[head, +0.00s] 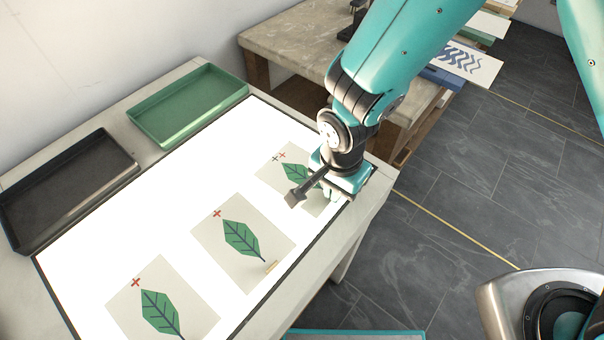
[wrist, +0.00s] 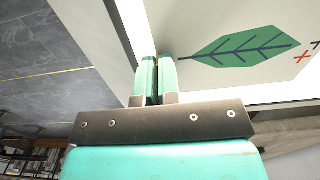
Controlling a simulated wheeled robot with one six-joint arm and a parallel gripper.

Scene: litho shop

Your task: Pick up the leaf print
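Several leaf prints lie on the glowing light table (head: 190,150), each a pale sheet with a green leaf. The far print (head: 267,177) has a dark cross beside a red one; the middle print (head: 210,236) and near print (head: 122,302) each show one red cross. My gripper (head: 333,194) is at the far print's right edge and covers part of it. In the wrist view the fingers (wrist: 158,72) are closed together, with the edge of that print (wrist: 205,25) running to the narrow gap between them. The print looks flat.
A green tray (head: 188,105) and a black tray (head: 68,190) stand along the wall side of the light table. A wooden bench (head: 290,42) is behind. Another sheet with blue wavy lines (head: 468,63) lies beyond. Open dark floor (head: 470,200) is at right.

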